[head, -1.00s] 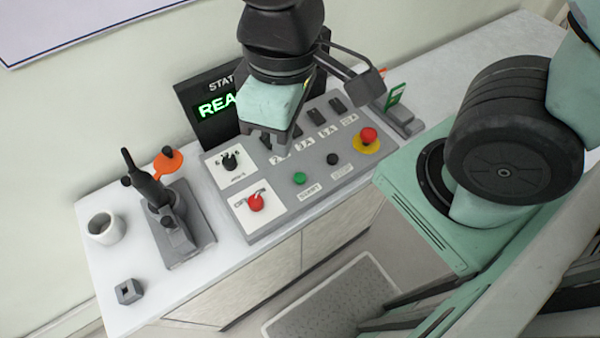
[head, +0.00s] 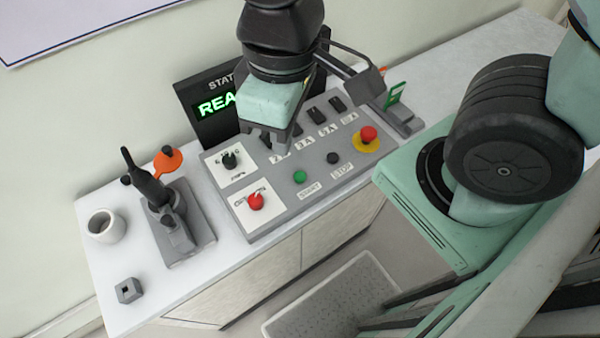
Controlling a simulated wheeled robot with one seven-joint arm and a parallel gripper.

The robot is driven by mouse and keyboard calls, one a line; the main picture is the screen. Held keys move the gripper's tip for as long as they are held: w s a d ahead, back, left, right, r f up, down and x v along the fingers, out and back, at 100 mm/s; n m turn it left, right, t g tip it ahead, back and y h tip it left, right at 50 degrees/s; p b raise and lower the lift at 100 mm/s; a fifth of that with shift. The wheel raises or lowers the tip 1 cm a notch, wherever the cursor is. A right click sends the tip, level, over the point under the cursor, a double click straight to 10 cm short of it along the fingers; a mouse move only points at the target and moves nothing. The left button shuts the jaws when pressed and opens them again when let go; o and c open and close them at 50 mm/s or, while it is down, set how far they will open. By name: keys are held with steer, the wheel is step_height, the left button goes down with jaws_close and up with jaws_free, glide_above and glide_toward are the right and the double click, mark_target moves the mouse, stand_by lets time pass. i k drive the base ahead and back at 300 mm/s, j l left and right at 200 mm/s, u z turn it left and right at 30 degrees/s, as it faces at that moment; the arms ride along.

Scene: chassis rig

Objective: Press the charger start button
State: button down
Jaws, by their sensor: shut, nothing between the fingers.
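The grey control panel (head: 270,222) lies on the white counter. A green button (head: 299,177) labelled START is on its front part, with a black button (head: 333,158) labelled STOP to its right. My gripper (head: 268,150) is shut and empty, above the panel's back middle. In the picture it is up and to the left of the green button, apart from it. Its fingers cover part of the switch row. A status display (head: 215,105) behind the panel shows green letters "REA"; my gripper and arm hide the rest.
A red knob (head: 256,201) and a black knob (head: 230,161) sit on the panel's left. A red emergency button (head: 368,134) on yellow is at its right. A charging-handle-like holder (head: 185,225), a white mug (head: 105,227) and a small grey block (head: 129,290) stand on the left counter.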

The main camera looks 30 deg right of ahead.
mark_target(299, 176)
steer(key=k, duration=0.6)
steer(key=z, duration=1.2)
steer(key=k+j, duration=0.15)
steer(key=j, duration=0.2)
steer(key=k+j, duration=0.15)
steer(key=j, duration=0.25)
steer(key=k+j, duration=0.1)
steer(key=j, duration=0.25)
steer(key=k+j, duration=0.15)
steer(key=j, duration=0.2)
steer(key=k+j, duration=0.15)
steer(key=j, duration=0.25)
